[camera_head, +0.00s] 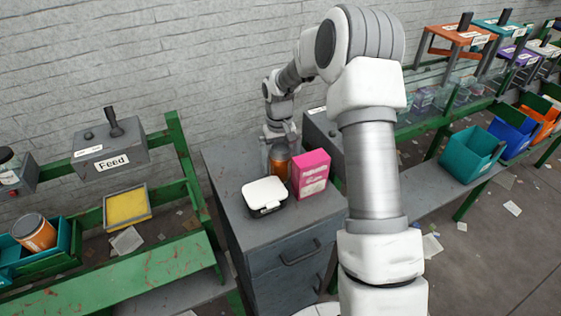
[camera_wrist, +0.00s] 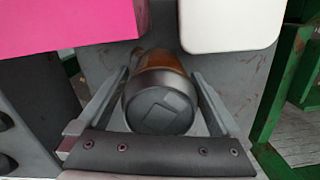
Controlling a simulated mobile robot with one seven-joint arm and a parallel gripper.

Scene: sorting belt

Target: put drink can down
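The drink can (camera_head: 279,163), orange-brown with a dark grey top, is upright on or just above the grey cabinet top (camera_head: 225,165), behind the pink box and the white-lidded box. I cannot tell whether its base touches the surface. My gripper (camera_head: 279,146) comes down over it from above. In the wrist view the can (camera_wrist: 160,100) sits between the two fingers of my gripper (camera_wrist: 161,77), which lie close against its sides and appear shut on it. The can's lower part is hidden in the head view.
A pink box (camera_head: 311,174) and a white-lidded black box (camera_head: 264,195) stand close to the can. The cabinet's front top is clear. At left are a Feed box (camera_head: 110,145), a yellow tray (camera_head: 126,208) and another orange can (camera_head: 34,233) in a teal bin. Coloured bins (camera_head: 472,154) stand right.

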